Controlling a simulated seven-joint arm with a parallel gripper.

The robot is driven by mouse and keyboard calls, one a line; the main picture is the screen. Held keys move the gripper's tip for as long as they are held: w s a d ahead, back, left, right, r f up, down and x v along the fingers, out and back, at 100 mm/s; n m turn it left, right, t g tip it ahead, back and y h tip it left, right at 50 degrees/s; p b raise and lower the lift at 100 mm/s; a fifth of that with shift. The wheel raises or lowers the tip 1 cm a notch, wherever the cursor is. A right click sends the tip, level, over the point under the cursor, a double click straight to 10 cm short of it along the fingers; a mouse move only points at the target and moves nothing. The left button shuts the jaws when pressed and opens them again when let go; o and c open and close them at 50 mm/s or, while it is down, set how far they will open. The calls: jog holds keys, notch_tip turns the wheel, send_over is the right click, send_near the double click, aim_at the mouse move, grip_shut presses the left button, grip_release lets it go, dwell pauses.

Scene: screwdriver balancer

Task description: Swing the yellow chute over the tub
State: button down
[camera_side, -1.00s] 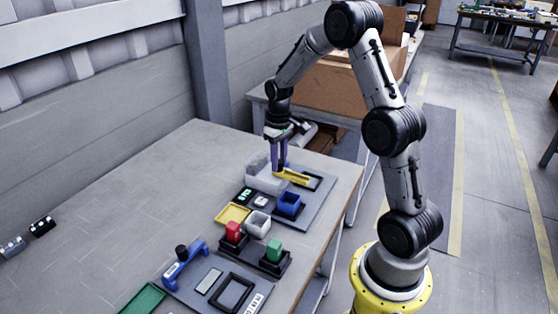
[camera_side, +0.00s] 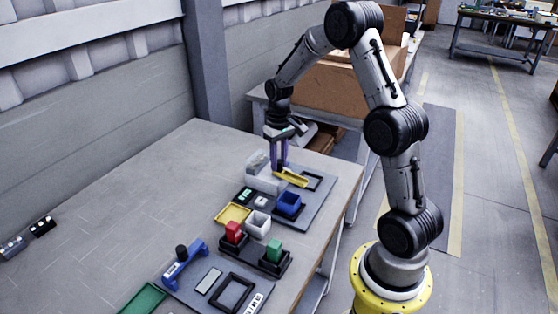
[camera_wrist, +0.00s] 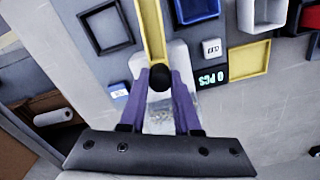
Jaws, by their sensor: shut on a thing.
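In the wrist view the chute (camera_wrist: 153,32) runs up the picture between that frame (camera_wrist: 104,27) and the blue tub (camera_wrist: 196,8). The blue tub (camera_side: 289,203) stands in front of the chute in the side view; the chute is not over it. My gripper (camera_side: 279,168) has purple fingers, shut on the round black knob (camera_wrist: 159,78) at the chute's near end. The fingers hide part of the feeder.
A display reading "0 PCS" (camera_wrist: 212,77) and a yellow tray (camera_side: 233,214) lie beside the tub. The left of the table is mostly clear.

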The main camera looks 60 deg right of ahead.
jog(key=m, duration=0.5)
jog(key=shift+r, duration=0.1)
jog(key=shift+m, duration=2.1)
jog(key=c, duration=0.6)
grip_release()
notch_tip(320, 180, up, 14)
jog(key=shift+f, duration=0.1)
